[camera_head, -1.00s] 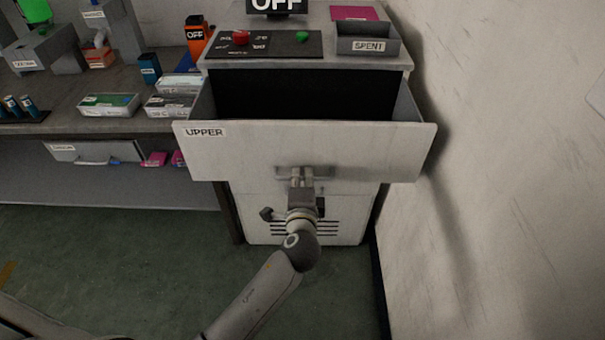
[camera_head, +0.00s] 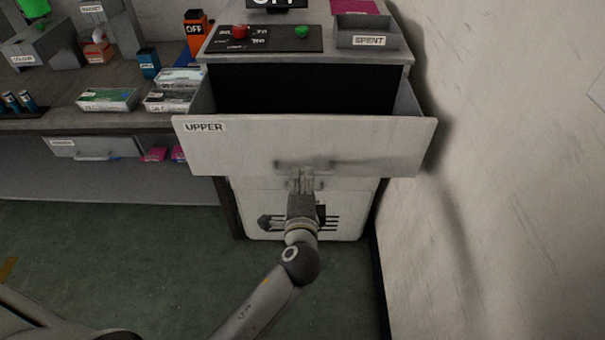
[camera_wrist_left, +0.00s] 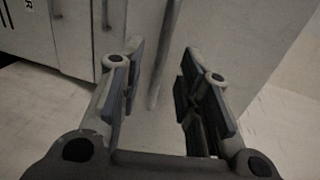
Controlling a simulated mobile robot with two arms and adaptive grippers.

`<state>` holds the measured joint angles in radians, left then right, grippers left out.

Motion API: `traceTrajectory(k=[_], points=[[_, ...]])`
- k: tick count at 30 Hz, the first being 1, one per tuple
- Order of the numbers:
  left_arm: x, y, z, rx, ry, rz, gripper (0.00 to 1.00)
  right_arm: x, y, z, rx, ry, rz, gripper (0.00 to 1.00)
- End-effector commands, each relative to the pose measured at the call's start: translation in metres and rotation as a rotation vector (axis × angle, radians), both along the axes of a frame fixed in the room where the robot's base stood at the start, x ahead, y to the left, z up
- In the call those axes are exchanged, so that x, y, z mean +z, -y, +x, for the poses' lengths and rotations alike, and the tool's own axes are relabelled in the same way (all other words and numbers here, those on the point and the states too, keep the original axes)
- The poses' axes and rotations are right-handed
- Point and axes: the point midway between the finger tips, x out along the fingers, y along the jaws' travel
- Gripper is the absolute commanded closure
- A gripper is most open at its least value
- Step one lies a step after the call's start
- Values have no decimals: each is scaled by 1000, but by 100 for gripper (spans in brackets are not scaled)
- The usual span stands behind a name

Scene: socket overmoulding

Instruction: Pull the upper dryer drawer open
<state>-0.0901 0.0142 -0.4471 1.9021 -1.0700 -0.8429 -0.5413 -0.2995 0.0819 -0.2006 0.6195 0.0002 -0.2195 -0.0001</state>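The upper dryer drawer (camera_head: 240,150), a pale grey front with an "UPPER" label, stands pulled well out of the dryer, with its dark inside showing. Its bar handle (camera_head: 288,165) is at the lower middle of the front. My left gripper (camera_head: 304,174) is just below and in front of the handle, apart from it as far as I can tell. In the left wrist view the gripper (camera_wrist_left: 162,58) is open and empty, with its two fingers spread and a bar (camera_wrist_left: 166,40) showing beyond the gap. My right gripper is not in view.
The dryer top (camera_head: 300,56) carries a control panel (camera_head: 268,40) with red and green buttons and a "SPENT" tray (camera_head: 367,42). A wall (camera_head: 500,150) stands close on the right. A bench (camera_head: 60,122) with boxes is on the left. The floor (camera_head: 140,260) in front is clear.

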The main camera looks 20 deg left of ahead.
Motion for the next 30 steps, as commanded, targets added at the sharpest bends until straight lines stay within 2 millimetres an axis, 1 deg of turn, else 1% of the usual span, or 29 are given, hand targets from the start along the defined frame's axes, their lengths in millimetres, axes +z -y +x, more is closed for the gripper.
traceTrajectory(k=[1, 6, 12, 18, 30], points=[[1, 3, -12, 0, -3, -4, 68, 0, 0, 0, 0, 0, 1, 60], [8, 13, -43, -2, -2, -3, 68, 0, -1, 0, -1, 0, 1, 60], [14, 19, -67, 0, -1, -2, 68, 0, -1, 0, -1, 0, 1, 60], [17, 21, -76, 1, -1, -1, 68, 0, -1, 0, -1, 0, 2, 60], [17, 22, -76, 0, 0, -1, 68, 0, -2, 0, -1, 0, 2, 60]])
